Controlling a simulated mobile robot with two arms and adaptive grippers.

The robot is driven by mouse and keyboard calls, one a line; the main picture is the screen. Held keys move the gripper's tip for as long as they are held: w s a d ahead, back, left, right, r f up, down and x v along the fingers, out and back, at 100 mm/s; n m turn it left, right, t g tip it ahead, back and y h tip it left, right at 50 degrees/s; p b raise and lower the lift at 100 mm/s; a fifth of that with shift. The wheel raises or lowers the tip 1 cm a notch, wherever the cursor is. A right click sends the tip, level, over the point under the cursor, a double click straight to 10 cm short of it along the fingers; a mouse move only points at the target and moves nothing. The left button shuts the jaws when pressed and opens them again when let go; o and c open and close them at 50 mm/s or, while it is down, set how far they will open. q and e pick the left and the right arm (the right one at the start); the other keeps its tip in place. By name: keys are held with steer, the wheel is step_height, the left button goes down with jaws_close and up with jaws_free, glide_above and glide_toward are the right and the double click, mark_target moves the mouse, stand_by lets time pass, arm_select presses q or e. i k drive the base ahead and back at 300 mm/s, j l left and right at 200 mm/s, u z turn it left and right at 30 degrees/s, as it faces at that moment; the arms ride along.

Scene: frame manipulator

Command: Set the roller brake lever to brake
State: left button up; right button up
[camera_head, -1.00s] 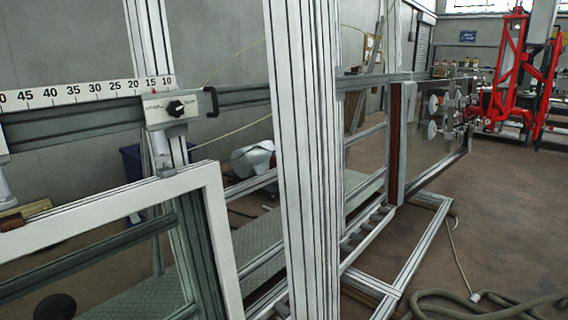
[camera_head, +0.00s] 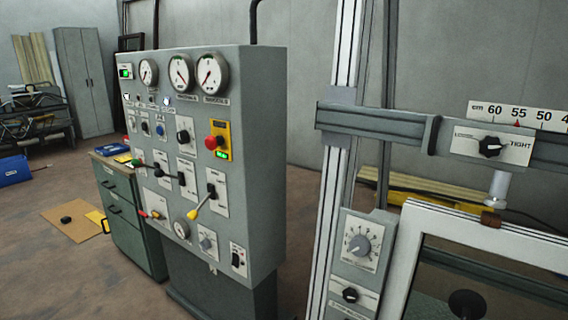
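A grey control cabinet (camera_head: 262,130) stands left of centre, with gauges, knobs and several levers on its face. A lever with a yellow handle (camera_head: 200,205) slants down to the left from its plate. A black-handled lever (camera_head: 170,175) and a green-knobbed lever (camera_head: 136,163) sit further left, and a red-tipped handle (camera_head: 143,214) is below. The lever labels are too small to read, so I cannot tell which is the roller brake lever or its setting. Neither gripper is in view.
The frame machine stands at right, with its upright post (camera_head: 345,100), scale rail (camera_head: 380,122), dial box (camera_head: 358,245) and a white window frame (camera_head: 480,231). A green drawer unit (camera_head: 135,220) stands beside the cabinet. Bare floor (camera_head: 80,280) lies at front left.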

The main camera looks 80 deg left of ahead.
mark_target(159, 173)
steer(key=u, duration=3.45)
steer(key=i+u, duration=0.2)
steer(key=i, duration=0.55)
steer(key=i+u, duration=0.2)
steer(key=i, duration=0.55)
